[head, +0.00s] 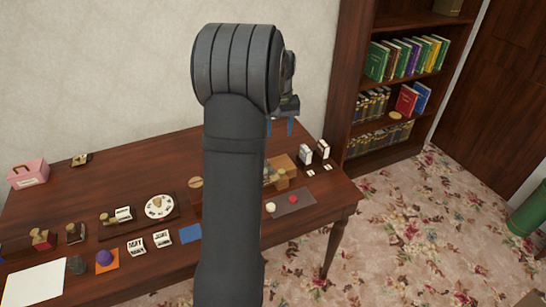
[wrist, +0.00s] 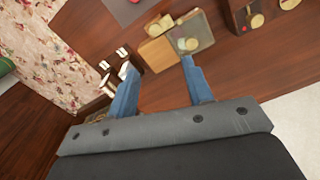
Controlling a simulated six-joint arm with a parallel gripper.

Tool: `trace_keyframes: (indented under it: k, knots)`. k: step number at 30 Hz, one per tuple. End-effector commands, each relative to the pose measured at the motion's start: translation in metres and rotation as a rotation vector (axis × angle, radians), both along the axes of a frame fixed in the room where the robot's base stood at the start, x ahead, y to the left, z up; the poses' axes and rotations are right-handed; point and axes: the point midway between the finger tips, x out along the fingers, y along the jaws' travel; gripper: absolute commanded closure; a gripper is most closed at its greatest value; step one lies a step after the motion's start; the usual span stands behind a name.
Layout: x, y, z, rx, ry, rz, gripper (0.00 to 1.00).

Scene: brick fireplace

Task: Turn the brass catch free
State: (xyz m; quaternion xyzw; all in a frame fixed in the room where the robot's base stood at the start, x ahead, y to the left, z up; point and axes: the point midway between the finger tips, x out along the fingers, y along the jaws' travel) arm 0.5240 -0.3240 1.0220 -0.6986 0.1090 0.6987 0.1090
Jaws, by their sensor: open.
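My gripper (head: 280,125) is open and empty, with its blue fingertips above the right part of the table; most of it is hidden behind my arm in the head view. In the wrist view my gripper (wrist: 158,66) has its fingers spread either side of a light wooden block (wrist: 156,57). Beside that block is a greyish, glassy-looking case (wrist: 203,31) with a round brass-coloured piece (wrist: 188,44) on it, near the right fingertip. I cannot tell for sure whether this piece is the brass catch. The wooden block also shows partly in the head view (head: 283,162).
White blocks (head: 305,154) stand right of the wooden block. A grey mat (head: 296,204) lies in front. A white dial (head: 159,206), cards and stamps fill the table's left part, with a pink box (head: 30,174) at the far left. A bookshelf (head: 392,85) stands behind right.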

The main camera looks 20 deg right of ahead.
Motion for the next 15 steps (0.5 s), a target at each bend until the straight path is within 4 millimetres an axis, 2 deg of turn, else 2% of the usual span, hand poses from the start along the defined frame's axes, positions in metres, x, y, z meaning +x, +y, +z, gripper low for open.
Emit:
trace_keyframes:
  k: [9,15]
  knots:
    - [-0.0025,-0.0064,0.0052,0.000,-0.001,-0.648,0.54]
    - [-0.0036,-0.0087,0.0071,0.000,-0.001,-0.918,0.54]
